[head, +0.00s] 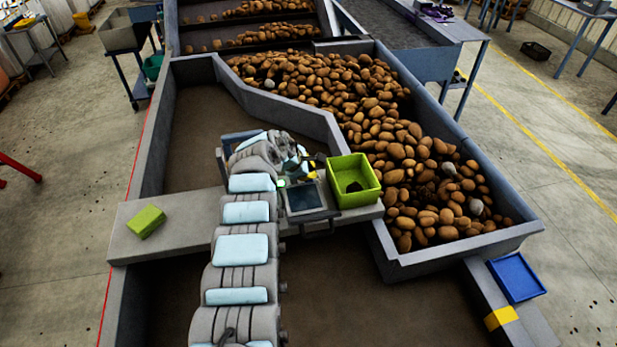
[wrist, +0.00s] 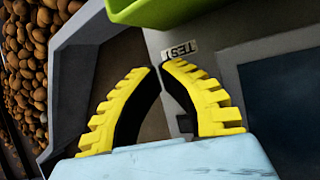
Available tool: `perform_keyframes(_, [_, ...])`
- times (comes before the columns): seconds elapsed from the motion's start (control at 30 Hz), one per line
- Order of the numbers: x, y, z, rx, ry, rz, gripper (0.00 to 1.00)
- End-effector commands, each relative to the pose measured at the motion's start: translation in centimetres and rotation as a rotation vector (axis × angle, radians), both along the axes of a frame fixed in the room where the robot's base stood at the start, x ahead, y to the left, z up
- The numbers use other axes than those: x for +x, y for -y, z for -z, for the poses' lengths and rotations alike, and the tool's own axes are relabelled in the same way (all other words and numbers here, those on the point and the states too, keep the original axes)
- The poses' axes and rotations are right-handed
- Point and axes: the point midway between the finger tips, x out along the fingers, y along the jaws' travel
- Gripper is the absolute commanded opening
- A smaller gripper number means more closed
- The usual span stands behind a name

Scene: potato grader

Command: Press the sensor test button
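The white TEST label (wrist: 180,48) shows in the wrist view just beyond my fingertips. No button is clearly visible by it; my right-hand finger may hide it. My gripper (wrist: 159,67) has two yellow ribbed fingers with dark inner pads. Their tips come almost together, with nothing seen held between them. In the head view my gripper (head: 316,167) is over the grey cross-panel, between the dark screen (head: 305,198) and the green bin, and is partly hidden by my arm. A small green light (head: 282,184) glows beside the screen.
A green open bin (head: 367,197) stands close to my gripper's right. A green block (head: 146,221) lies on the panel's left end. Potatoes (head: 340,95) fill the trough behind. A blue tray (head: 516,277) is at the lower right. The brown belt (head: 340,300) in front is bare.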

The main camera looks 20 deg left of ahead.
Motion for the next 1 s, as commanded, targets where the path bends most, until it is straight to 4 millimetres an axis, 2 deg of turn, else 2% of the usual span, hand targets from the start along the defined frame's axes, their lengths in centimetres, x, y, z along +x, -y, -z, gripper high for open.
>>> perform_keyframes(0.33, [0.0, 0.0, 0.0, 0.0, -0.001, 0.0, 0.0])
perform_keyframes(0.73, [-0.1, -0.1, -1.6, 0.0, -0.001, 0.0, 0.0])
perform_keyframes(1.0, [-0.1, 0.0, -1.7, 0.001, 0.0, 0.0, 0.0])
